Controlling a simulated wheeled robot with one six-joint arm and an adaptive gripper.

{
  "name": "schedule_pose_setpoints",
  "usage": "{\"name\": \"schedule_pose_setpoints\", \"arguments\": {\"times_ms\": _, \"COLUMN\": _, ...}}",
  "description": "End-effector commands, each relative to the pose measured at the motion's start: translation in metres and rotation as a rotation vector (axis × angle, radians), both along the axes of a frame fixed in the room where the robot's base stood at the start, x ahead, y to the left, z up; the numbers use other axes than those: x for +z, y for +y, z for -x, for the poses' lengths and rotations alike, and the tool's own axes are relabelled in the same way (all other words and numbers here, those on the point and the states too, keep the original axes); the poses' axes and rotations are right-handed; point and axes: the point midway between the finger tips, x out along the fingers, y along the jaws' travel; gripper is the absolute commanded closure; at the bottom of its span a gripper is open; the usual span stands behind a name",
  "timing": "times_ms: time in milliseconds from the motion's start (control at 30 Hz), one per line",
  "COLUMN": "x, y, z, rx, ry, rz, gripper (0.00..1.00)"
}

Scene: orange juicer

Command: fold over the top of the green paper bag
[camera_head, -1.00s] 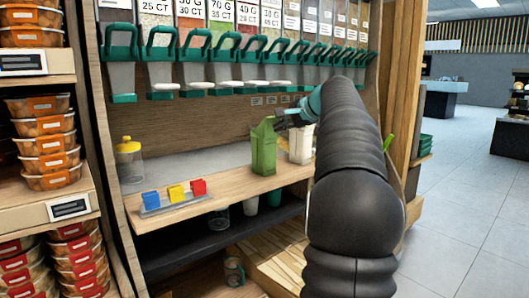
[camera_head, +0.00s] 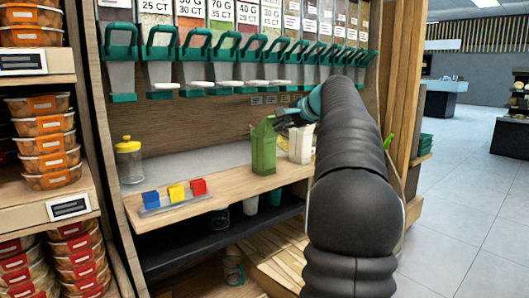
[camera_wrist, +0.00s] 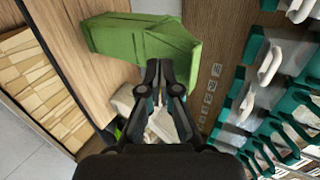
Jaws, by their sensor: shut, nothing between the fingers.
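The green paper bag (camera_head: 263,150) stands upright on the wooden shelf, below the row of dispensers. Its top edge looks uneven in the head view. In the wrist view the bag (camera_wrist: 140,38) fills the upper middle, just beyond the fingertips. My gripper (camera_head: 277,122) is at the right side of the bag's top, partly hidden by my arm. In the wrist view my gripper (camera_wrist: 166,68) is shut and empty, its tips at or very near the bag's edge; I cannot tell whether they touch.
A white bag (camera_head: 301,143) stands right of the green bag. A tray with blue, yellow and red blocks (camera_head: 176,194) lies at the shelf's left front. A yellow-lidded jar (camera_head: 129,162) stands at the left. Dispensers with green handles (camera_head: 200,55) hang above. The shelf between blocks and bag is clear.

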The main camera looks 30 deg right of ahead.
Motion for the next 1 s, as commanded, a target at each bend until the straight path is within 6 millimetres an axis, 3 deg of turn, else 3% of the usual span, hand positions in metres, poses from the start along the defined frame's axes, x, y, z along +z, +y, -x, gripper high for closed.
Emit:
{"name": "schedule_pose_setpoints", "arguments": {"times_ms": 367, "x": 0.001, "y": 0.0, "z": -0.002, "rx": 0.0, "ry": 0.0, "rz": 0.0, "gripper": 1.0}}
{"name": "schedule_pose_setpoints", "arguments": {"times_ms": 1000, "x": 0.002, "y": 0.003, "z": -0.029, "rx": 0.001, "ry": 0.0, "rz": 0.0, "gripper": 1.0}}
